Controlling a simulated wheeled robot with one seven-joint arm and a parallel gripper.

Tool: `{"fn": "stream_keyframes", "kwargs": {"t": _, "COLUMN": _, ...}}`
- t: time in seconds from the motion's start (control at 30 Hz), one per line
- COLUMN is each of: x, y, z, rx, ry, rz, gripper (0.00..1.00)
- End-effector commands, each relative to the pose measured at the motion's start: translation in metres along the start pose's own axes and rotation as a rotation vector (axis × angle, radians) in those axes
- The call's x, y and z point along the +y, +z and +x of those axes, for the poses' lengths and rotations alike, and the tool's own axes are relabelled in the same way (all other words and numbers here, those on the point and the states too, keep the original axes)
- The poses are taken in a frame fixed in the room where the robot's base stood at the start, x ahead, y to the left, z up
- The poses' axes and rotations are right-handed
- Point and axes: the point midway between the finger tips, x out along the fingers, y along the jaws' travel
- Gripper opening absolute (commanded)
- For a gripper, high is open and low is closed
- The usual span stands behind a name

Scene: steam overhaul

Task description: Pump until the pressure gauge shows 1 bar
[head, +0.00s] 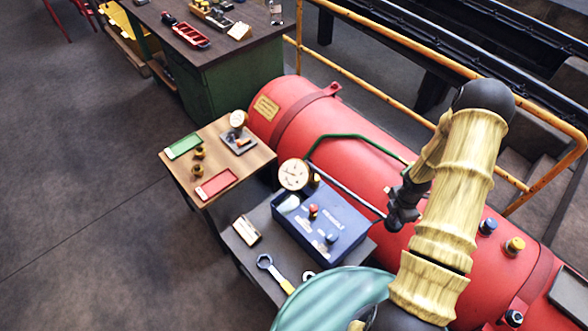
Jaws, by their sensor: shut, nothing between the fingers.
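A blue test pump box (322,222) with red and blue knobs sits on a small dark table. A round white-faced pressure gauge (294,174) stands at its back left corner; its reading is too small to tell. A grey pump lever (345,192) slopes from beside the gauge down to the right. My gripper (397,217) is shut and empty at the lever's right end, in front of the red boiler (340,127). I cannot tell whether it touches the lever.
A wooden-topped table (224,183) on the left holds a green tray (183,146), a red tray (216,184) and a second gauge (238,119). A wrench (274,273) and a small card (246,231) lie before the pump. A green pipe (352,136) arches over the boiler. The left floor is clear.

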Motion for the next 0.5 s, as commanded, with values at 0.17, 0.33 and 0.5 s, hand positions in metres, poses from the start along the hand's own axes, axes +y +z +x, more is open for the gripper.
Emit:
{"fn": "stream_keyframes", "kwargs": {"t": 0.17, "x": 0.000, "y": 0.000, "z": -0.033, "rx": 0.000, "ry": 0.000, "rz": 0.000, "gripper": 0.00}}
{"fn": "stream_keyframes", "kwargs": {"t": 0.33, "x": 0.000, "y": 0.000, "z": -0.049, "rx": 0.000, "ry": -0.001, "rz": 0.000, "gripper": 0.00}}
{"fn": "stream_keyframes", "kwargs": {"t": 0.5, "x": 0.000, "y": 0.000, "z": -0.046, "rx": 0.000, "ry": -0.001, "rz": 0.000, "gripper": 0.00}}
